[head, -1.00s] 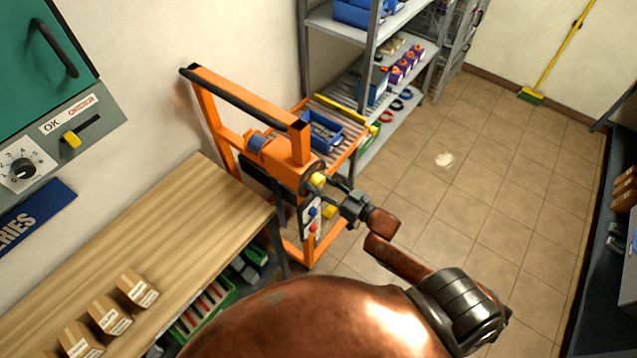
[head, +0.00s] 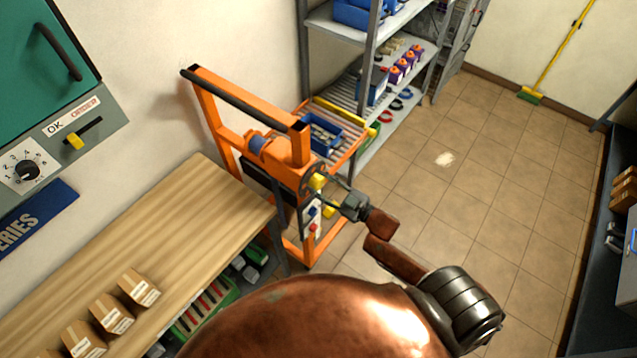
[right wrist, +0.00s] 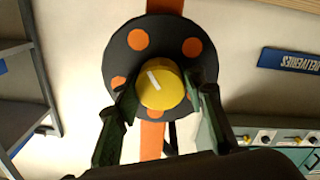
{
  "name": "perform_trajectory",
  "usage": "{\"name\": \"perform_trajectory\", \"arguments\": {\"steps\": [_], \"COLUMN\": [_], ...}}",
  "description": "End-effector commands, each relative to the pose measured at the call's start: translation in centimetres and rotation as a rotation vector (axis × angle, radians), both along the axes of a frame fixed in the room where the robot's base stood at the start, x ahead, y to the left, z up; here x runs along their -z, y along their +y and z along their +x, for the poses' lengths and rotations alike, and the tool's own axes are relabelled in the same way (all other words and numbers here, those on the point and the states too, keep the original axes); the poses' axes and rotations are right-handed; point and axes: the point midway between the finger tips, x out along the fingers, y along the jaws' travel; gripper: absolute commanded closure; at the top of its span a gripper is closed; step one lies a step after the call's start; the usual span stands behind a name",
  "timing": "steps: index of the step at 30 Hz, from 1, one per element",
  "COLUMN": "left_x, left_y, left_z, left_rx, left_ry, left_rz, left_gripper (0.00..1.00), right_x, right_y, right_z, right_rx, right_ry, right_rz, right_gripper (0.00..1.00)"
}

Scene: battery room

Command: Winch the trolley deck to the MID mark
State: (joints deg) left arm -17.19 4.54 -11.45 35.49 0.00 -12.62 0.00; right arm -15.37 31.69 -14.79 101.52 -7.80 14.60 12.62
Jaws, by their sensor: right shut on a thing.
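The orange trolley (head: 215,120) stands against the wall past the workbench. Its slatted deck (head: 350,147) carries a blue bin (head: 322,135). I cannot make out the MID mark. A dark winch disc with orange spots (right wrist: 127,66) faces the right wrist camera. A yellow knob with a white line (right wrist: 163,85) sits at its centre. My right gripper (head: 326,187) is shut on this knob, with one finger on each side in the right wrist view (right wrist: 163,98). My left gripper is not in view.
A wooden workbench (head: 150,240) with small cartons (head: 140,288) lies at the left, below a wall panel (head: 75,130). Grey shelving (head: 370,60) stands behind the trolley. The tiled floor (head: 470,200) at the right is clear.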

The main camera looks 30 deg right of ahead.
Motion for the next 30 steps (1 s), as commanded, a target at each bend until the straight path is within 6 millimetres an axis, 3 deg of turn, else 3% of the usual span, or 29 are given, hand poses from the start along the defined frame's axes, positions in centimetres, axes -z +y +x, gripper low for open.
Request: {"name": "perform_trajectory", "arguments": {"steps": [17, 18, 25, 30], "left_x": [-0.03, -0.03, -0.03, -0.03], "left_y": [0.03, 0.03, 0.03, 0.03], "left_z": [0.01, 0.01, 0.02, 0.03], "left_rx": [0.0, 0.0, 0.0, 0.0], "left_ry": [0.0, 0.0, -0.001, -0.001], "left_rz": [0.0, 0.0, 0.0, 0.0], "left_gripper": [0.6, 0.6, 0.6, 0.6], "right_x": [0.08, 0.08, 0.05, 0.03], "right_y": [0.0, 0.0, 0.01, 0.02], "right_z": [-0.04, -0.04, -0.01, 0.0], "right_rx": [-0.001, -0.001, -0.001, -0.001], "right_ry": [-0.016, -0.016, -0.016, -0.016], "right_rz": [-0.042, -0.041, -0.041, -0.041], "right_gripper": [0.86, 0.62, 0.46, 0.44]}}
